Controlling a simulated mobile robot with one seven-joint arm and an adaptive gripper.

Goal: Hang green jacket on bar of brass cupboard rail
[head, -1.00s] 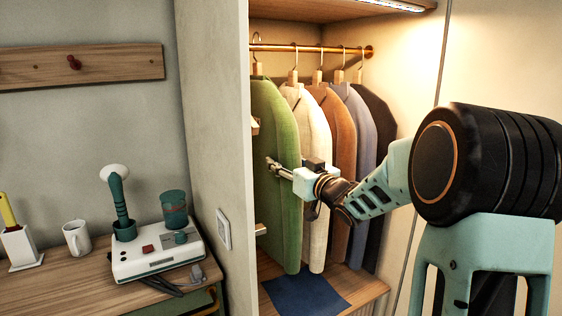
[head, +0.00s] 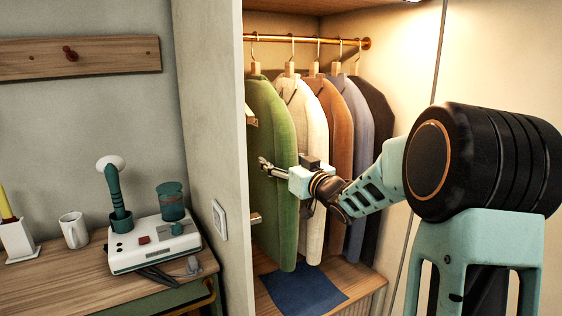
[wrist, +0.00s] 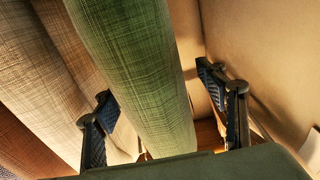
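The green jacket (head: 272,165) hangs at the left end of the row in the cupboard. Its hanger hook meets the brass rail (head: 330,43) near the rail's left end. My gripper (head: 266,165) is at the front of the jacket, about halfway down. In the wrist view the green jacket (wrist: 140,75) passes between my two fingers (wrist: 160,118). The fingers are wide apart, with a gap on each side of the cloth. The jacket's far side is hidden.
Cream (head: 313,135), brown (head: 337,115), grey-blue (head: 361,130) and dark (head: 380,110) jackets hang close to the right. The cupboard side wall (head: 207,120) stands close on the left. A blue mat (head: 305,288) lies on the cupboard floor.

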